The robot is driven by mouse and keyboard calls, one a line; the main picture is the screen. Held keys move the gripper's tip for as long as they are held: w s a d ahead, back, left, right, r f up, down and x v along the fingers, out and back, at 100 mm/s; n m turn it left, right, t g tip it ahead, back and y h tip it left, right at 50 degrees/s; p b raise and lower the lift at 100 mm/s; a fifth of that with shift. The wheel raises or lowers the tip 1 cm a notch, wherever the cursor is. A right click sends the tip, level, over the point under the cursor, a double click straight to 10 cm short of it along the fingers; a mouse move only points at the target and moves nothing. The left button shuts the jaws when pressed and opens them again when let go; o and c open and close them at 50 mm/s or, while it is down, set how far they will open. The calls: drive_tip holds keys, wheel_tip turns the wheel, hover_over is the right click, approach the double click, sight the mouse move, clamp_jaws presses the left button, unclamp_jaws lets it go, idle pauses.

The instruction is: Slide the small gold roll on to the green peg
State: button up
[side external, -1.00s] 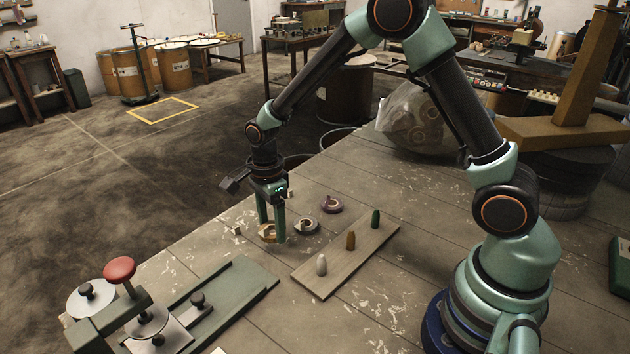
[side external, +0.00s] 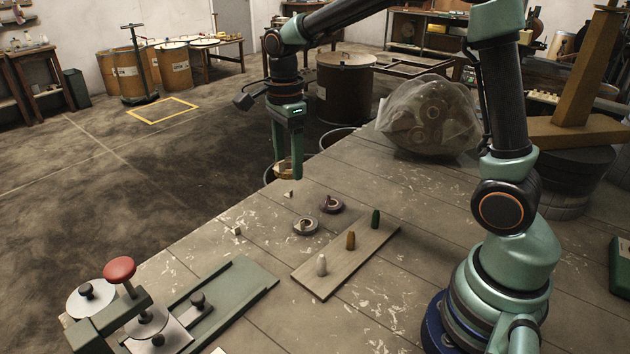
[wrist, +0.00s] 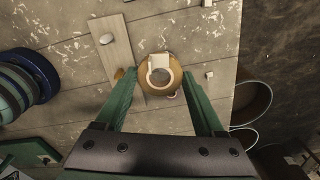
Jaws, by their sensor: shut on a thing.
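My gripper (side external: 287,170) is raised above the table's far edge and shut on the small gold roll (side external: 283,166). In the wrist view, the gold roll (wrist: 146,65) lies between the tips of my fingers (wrist: 157,76), with its hole and a pale tab showing. The green peg (side external: 375,218) stands upright and bare at the far right end of a wooden board (side external: 335,271). The roll is apart from the peg, to its left and higher in the side view.
A brown peg (side external: 351,240) and a white peg (side external: 321,265) share the board. A pale-topped roll (side external: 305,227) and a purple roll (side external: 331,204) lie beside it. A green fixture with a red knob (side external: 119,270) stands front left. A bagged bundle (side external: 430,118) sits at the back.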

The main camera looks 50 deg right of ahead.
drive_tip(key=s+d+f+m, duration=0.25)
drive_tip(key=s+d, duration=0.25)
drive_tip(key=d, duration=0.3)
drive_tip(key=m, duration=0.2)
hover_over(377, 210)
wheel_tip(377, 210, down, 5)
drive_tip(key=shift+r, duration=0.15)
drive_tip(key=shift+f, duration=1.85)
drive_tip(key=shift+r, duration=0.1)
wheel_tip(377, 210, up, 5)
drive_tip(key=shift+w+f, duration=0.1)
wheel_tip(377, 210, down, 11)
drive_tip(key=shift+r, duration=0.15)
